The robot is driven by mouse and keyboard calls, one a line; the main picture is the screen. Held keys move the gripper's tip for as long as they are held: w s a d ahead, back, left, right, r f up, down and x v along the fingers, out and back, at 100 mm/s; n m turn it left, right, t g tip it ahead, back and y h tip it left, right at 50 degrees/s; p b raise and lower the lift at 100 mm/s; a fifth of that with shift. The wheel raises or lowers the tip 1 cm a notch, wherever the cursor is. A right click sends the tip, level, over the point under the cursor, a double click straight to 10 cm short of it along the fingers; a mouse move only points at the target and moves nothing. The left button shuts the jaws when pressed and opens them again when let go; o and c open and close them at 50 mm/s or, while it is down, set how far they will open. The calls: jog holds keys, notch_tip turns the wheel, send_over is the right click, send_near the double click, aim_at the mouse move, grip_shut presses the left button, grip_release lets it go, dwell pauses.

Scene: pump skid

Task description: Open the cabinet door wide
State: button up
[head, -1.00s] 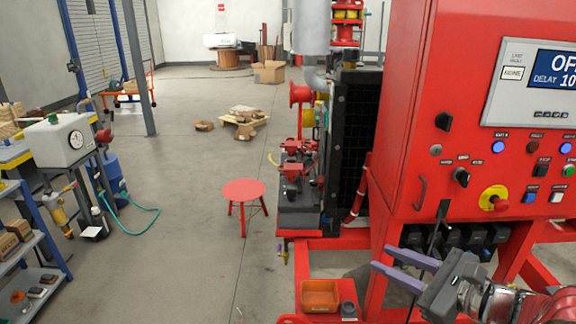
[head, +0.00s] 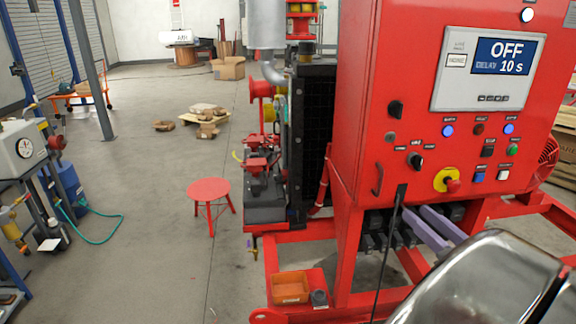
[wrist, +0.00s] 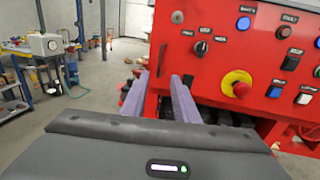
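The red cabinet (head: 360,95) stands at the right in the head view, with its front face towards me and looking shut. A small dark red handle (head: 377,179) is at the lower left of that face. My gripper (head: 414,208) is in front of the cabinet's lower part, right of and below the handle in the head view. Its two purple fingers are apart with nothing held. In the wrist view my gripper (wrist: 160,78) points at the cabinet's lower left corner, and the handle (wrist: 162,60) shows as a dark upright bar just beyond and between the fingertips.
The cabinet face carries a display (head: 487,68), a selector knob (head: 415,160) and a red emergency button on yellow (head: 447,181). A red stool (head: 210,192) and an orange bin (head: 290,287) are to the left. The floor left of the skid is mostly open.

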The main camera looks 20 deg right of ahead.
send_near(385, 186)
jog(key=shift+w+a+r, duration=1.65)
jog(key=shift+w+r, duration=0.15)
jog(key=shift+w, duration=1.15)
jog(key=shift+c, duration=0.6)
grip_shut()
